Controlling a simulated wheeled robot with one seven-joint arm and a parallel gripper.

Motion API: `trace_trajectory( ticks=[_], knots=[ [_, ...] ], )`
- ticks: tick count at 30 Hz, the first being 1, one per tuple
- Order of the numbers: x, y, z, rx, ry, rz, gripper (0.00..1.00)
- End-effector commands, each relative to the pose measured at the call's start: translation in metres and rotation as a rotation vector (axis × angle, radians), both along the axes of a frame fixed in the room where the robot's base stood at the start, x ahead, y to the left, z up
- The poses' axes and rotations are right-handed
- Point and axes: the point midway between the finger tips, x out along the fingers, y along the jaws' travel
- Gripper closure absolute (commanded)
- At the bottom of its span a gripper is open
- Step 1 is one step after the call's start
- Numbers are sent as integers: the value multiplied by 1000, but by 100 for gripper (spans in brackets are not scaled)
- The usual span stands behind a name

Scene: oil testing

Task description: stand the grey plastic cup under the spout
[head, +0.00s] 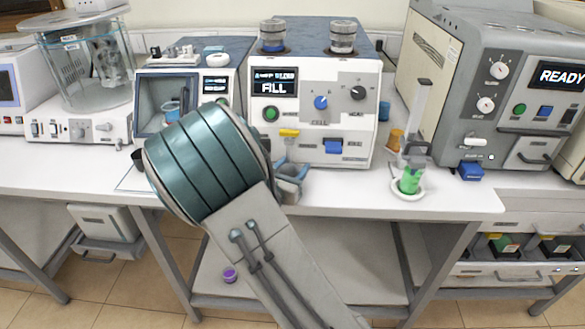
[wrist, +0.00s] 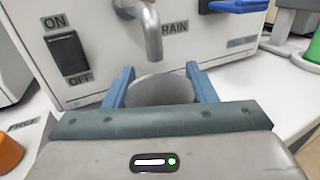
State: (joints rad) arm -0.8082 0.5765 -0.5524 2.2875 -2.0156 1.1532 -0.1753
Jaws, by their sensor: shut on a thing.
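The grey plastic cup (wrist: 163,92) is between the two blue fingers of my gripper (wrist: 160,84), which is shut on it. Its open mouth faces up; its lower part is hidden by my gripper. The bent metal spout (wrist: 150,32) comes out of the machine front, and its tip appears just above the cup's far rim. I cannot tell whether the tip is over the mouth or behind it. In the head view the cup (head: 290,188) and my gripper (head: 288,170) show at the table's front, in front of the machine (head: 315,100) reading FILL, partly behind my arm.
An on/off switch (wrist: 67,53) is left of the spout, and a blue lever (wrist: 238,5) is to the right. A green-filled cylinder (head: 409,180) stands on the table to the right. Table (head: 350,188) between it and the cup is clear. An orange object (wrist: 8,153) is at lower left.

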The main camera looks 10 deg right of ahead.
Motion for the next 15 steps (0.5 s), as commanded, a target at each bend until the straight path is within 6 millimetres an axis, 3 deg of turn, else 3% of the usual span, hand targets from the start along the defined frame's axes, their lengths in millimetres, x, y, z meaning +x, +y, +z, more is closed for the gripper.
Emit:
trace_trajectory(
  ticks=[12, 13, 15],
  knots=[
    [0, 0, -6, 1, -2, -1, 74],
    [0, 0, -5, 1, -2, -1, 41],
    [0, 0, -5, 1, -2, -1, 27]
  ],
)
